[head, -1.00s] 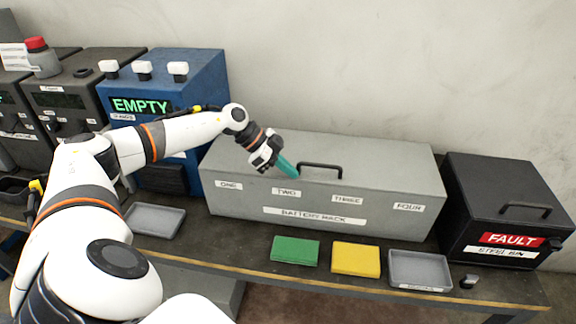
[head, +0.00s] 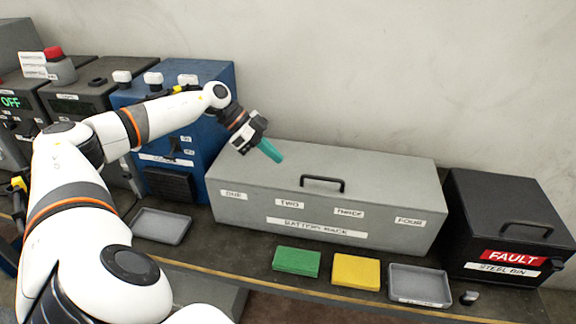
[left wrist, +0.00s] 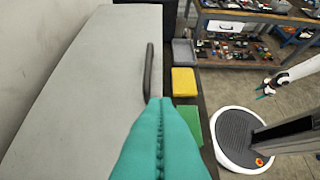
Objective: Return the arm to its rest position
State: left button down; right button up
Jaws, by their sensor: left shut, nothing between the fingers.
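My left arm reaches in from the left in the head view. Its gripper (head: 272,152), with teal fingers, is shut and empty above the grey battery rack box (head: 330,200), pointing down toward the left part of its lid. In the left wrist view the teal fingers (left wrist: 160,125) are pressed together over the grey lid (left wrist: 85,80). The rack's black handle (head: 322,182) also shows in the left wrist view (left wrist: 148,72), apart from the fingers. My right gripper is not in the head view; a dark and teal gripper (left wrist: 267,87) shows small in the left wrist view, its jaw state unclear.
A blue cabinet (head: 165,180) stands left of the rack, close under my left forearm. A black fault bin (head: 505,225) stands right. Grey trays (head: 162,225), a green block (head: 297,262) and a yellow block (head: 356,271) lie along the bench front. Air above the rack is clear.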

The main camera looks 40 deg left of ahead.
pick_arm(q)
jog(key=w+d+f+n+t, duration=0.1)
jog(key=w+d+f+t, duration=0.3)
jog(key=d, duration=0.8)
jog(key=w+d+f+n+t, duration=0.1)
jog(key=w+d+n+t, duration=0.1)
jog(key=d+t, duration=0.8)
jog(key=s+d+f+n+g+y, duration=0.25)
jog(key=s+f+g, duration=0.25)
jog(key=s, duration=0.5)
jog(key=s+d+f+n+g+y, duration=0.1)
jog(key=s+f+n+g+y, duration=0.15)
jog(key=s+f+g, duration=0.45)
jog(key=s+d+f+n+g+y, duration=0.2)
jog(key=s+f+g+y, duration=0.1)
jog(key=s, duration=0.9)
notch_tip(320, 180, down, 25)
jog(key=g, duration=0.2)
jog(key=s+a+f+m, duration=0.1)
jog(key=s+a+f, duration=0.2)
jog(key=s+f, duration=1.4)
jog(key=shift+s+a+f+g+b, duration=0.15)
jog(key=shift+s+f+g+b, duration=0.1)
jog(key=shift+s+g+b, duration=0.15)
